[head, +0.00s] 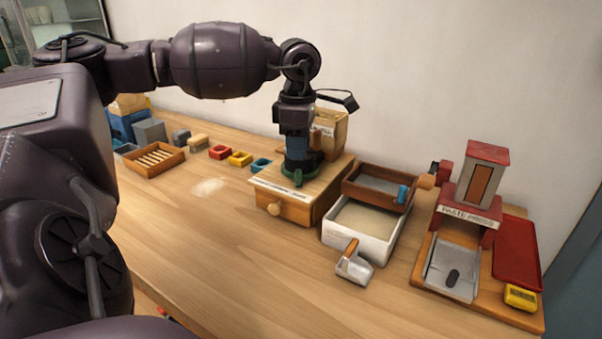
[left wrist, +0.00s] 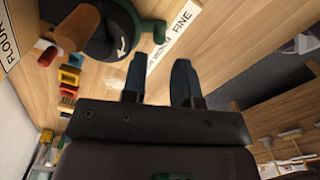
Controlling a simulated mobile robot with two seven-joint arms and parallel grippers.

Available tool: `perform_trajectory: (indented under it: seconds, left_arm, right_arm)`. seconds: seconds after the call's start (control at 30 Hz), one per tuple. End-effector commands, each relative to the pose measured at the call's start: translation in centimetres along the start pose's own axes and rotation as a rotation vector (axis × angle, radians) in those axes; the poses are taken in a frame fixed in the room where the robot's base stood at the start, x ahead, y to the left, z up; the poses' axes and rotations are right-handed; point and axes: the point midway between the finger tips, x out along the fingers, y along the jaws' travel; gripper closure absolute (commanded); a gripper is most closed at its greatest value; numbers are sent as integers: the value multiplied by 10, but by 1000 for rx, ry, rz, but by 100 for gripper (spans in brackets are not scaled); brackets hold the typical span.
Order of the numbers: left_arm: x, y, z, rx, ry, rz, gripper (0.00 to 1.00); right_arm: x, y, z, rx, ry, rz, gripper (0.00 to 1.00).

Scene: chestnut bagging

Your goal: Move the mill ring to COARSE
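The wooden mill (head: 325,195) stands on the table, with a label strip (head: 280,191) along its top front edge. Its dark ring (left wrist: 108,35) carries a white arrow and a green lever (left wrist: 152,28). The word FINE shows at one end of the strip in the left wrist view (left wrist: 183,16); I cannot read COARSE. My left gripper (left wrist: 160,62) points down over the mill. Its two blue-grey fingers are apart, with the lever's end close beyond the gap; contact is unclear. In the head view, my left gripper (head: 298,165) hides much of the ring. My right gripper is not in view.
Right of the mill are a brown tray (head: 375,187), a white bin (head: 358,244), a scoop (head: 353,267) and the paste press (head: 469,215). Small coloured blocks (head: 240,158) and a slatted wooden tray (head: 156,160) lie to the left. The front table is mostly clear.

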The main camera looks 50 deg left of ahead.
Motion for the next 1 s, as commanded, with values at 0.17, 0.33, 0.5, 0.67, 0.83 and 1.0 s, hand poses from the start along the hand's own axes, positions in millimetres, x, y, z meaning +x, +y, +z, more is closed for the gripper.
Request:
perform_trajectory:
  seconds: [0.17, 0.33, 0.5, 0.67, 0.83, 1.0]
  left_arm:
    - [34, 0, 0, 0, 3, -5, 73]
    - [55, 0, 0, 0, 2, -4, 73]
    - [64, 0, 0, 0, 1, -3, 73]
    - [66, 0, 0, 0, 0, -1, 73]
    - [66, 0, 0, 0, 0, -2, 74]
    - [66, 0, 0, 0, 0, -2, 100]
  right_arm:
    - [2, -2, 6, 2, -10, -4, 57]
    - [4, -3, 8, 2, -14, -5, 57]
    - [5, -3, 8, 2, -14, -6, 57]
    - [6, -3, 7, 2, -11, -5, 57]
    - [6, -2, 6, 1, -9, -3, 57]
    - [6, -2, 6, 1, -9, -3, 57]
